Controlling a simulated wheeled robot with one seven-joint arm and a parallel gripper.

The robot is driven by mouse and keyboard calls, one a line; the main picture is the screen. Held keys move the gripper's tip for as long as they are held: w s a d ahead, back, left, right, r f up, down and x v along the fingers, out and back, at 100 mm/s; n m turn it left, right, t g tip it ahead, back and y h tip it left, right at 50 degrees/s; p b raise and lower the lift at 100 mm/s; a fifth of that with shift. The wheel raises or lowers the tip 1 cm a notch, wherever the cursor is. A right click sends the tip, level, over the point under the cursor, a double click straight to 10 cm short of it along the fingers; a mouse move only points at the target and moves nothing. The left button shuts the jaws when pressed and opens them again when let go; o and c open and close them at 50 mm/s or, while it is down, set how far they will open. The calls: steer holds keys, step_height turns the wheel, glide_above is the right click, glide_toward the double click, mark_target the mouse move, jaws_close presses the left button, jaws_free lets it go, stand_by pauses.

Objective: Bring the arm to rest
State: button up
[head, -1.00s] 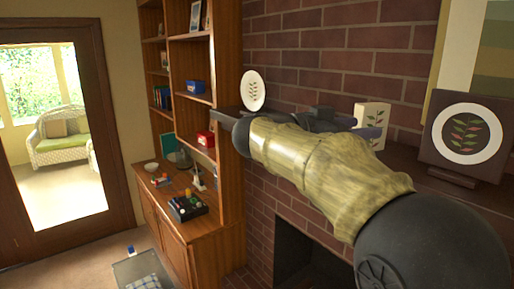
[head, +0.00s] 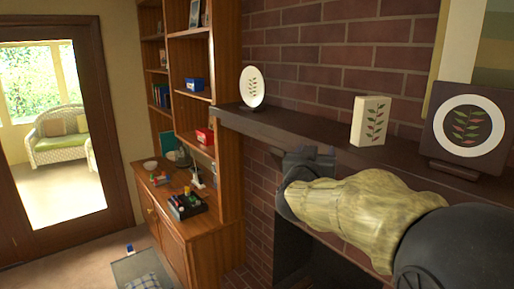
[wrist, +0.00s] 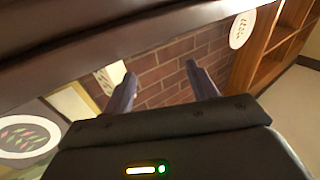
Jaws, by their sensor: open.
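My gripper (wrist: 162,84) is open and empty in the wrist view, its two dark fingers apart with brick wall seen between them. In the head view my arm reaches in from the lower right, and its dark end overlaps the front of the mantel shelf (head: 330,135); the fingertips cannot be made out there. The dark edge of the mantel (wrist: 130,45) crosses the top of the wrist view close to the fingers. I cannot tell whether anything touches.
A white oval plate (head: 252,88), a cream leaf-patterned block (head: 370,121) and a framed round plate (head: 468,134) stand on the mantel. A wooden shelf unit (head: 205,120) with a cluttered counter is to the left. A dark fireplace opening (head: 293,255) lies below.

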steer(key=s+a+f+n+g+y, duration=0.1)
steer(key=s+f+n+g+y, duration=0.15)
steer(key=f, duration=0.45)
steer(key=s+a+f+n+g+y, duration=0.1)
steer(key=f+y, duration=0.2)
steer(key=f, duration=0.5)
steer(key=s+d+f+g+y+b, duration=0.1)
steer(key=s+d+f+g+b, duration=0.1)
steer(key=s+f+g, duration=0.9)
steer(key=s+d+f, duration=0.1)
steer(key=s+f, duration=0.8)
steer(key=s, duration=0.2)
steer(key=shift+s+f, duration=0.2)
steer(key=shift+s, duration=0.2)
steer(key=shift+g, duration=0.25)
